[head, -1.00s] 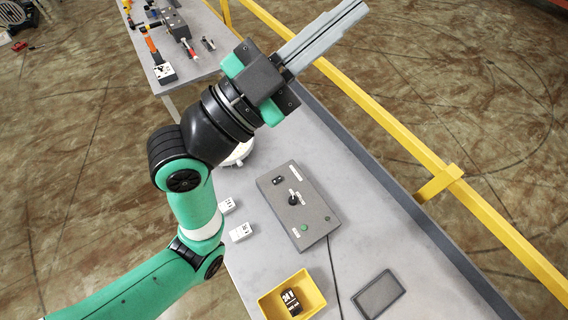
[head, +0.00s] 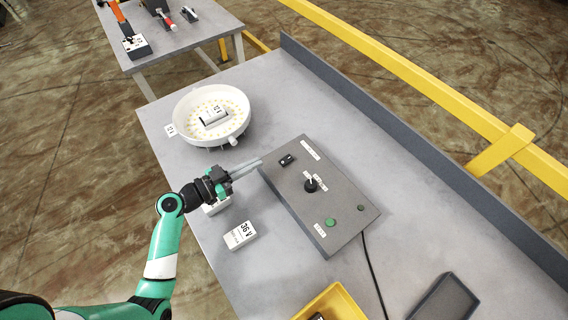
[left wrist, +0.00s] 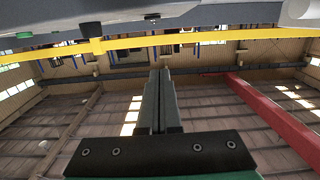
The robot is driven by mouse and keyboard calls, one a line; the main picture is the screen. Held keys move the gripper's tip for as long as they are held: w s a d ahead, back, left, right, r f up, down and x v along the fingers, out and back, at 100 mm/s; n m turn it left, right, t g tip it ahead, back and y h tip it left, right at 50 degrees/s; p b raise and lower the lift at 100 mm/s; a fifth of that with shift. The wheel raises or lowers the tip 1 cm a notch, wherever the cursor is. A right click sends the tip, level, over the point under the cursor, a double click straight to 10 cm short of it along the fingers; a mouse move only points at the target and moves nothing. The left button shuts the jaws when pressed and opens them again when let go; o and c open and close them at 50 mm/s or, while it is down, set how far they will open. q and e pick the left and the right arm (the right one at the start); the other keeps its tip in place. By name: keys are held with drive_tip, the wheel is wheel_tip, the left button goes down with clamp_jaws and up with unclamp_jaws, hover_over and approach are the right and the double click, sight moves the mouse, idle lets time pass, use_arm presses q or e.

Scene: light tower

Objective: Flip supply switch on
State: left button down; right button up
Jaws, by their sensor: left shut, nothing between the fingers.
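A grey control box (head: 345,205) lies on the bench in the head view. A small black rocker switch (head: 287,160) sits near its upper left end; its on or off position is too small to tell. A black knob or lever (head: 311,185) stands in the box's middle, and a green button (head: 330,222) is towards its lower right end. My left gripper (head: 260,163) is shut and empty, its fingertips just left of the rocker switch, near the box's edge. Whether they touch the box is unclear. Its closed fingers (left wrist: 158,100) also show in the left wrist view.
A round white lamp housing (head: 225,138) stands behind my gripper. A white 36 V block (head: 240,236) lies in front, with another partly hidden under my gripper. A yellow bin (head: 338,303) and a dark tray (head: 446,299) are near the bottom. A cable leaves the box.

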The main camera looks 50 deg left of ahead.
use_arm(q)
drive_tip(key=shift+a+r, duration=0.1)
drive_tip(key=shift+a, duration=0.15)
drive_tip(key=b, duration=0.4)
hover_over(282, 158)
drive_tip(key=shift+s+f, duration=0.1)
drive_tip(key=shift+f, duration=0.7)
wheel_tip(282, 158, down, 3)
drive_tip(key=shift+f+b, duration=0.15)
drive_tip(key=shift+b, duration=0.45)
